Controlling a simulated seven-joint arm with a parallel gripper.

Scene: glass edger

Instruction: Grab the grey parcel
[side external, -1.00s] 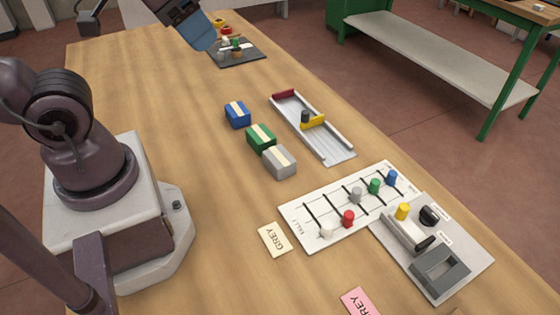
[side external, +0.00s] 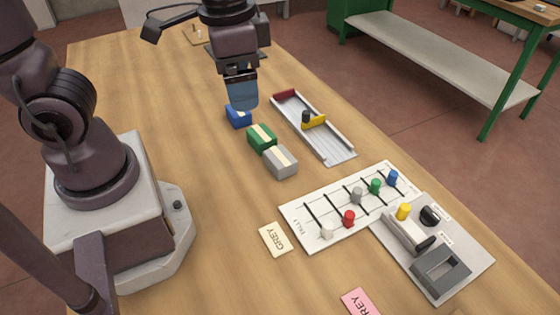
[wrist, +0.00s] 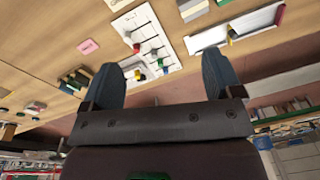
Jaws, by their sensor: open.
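The grey parcel (side external: 280,161) is a small box with a cream stripe on top. It sits on the wooden table at the near end of a row, close beside the green parcel (side external: 261,138); the blue parcel (side external: 238,116) is farthest. My gripper (side external: 242,103) has blue fingers and hangs over the blue parcel, partly hiding it, up and away from the grey one. In the wrist view my gripper (wrist: 162,72) has its fingers spread with nothing between them. What looks like the grey parcel shows at the top edge there (wrist: 192,9).
A metal channel tray (side external: 322,135) with a yellow piece lies right of the parcels. The tally board (side external: 325,215) with coloured pegs and a grey fixture plate (side external: 465,262) lie nearer. Table left of the parcels is clear.

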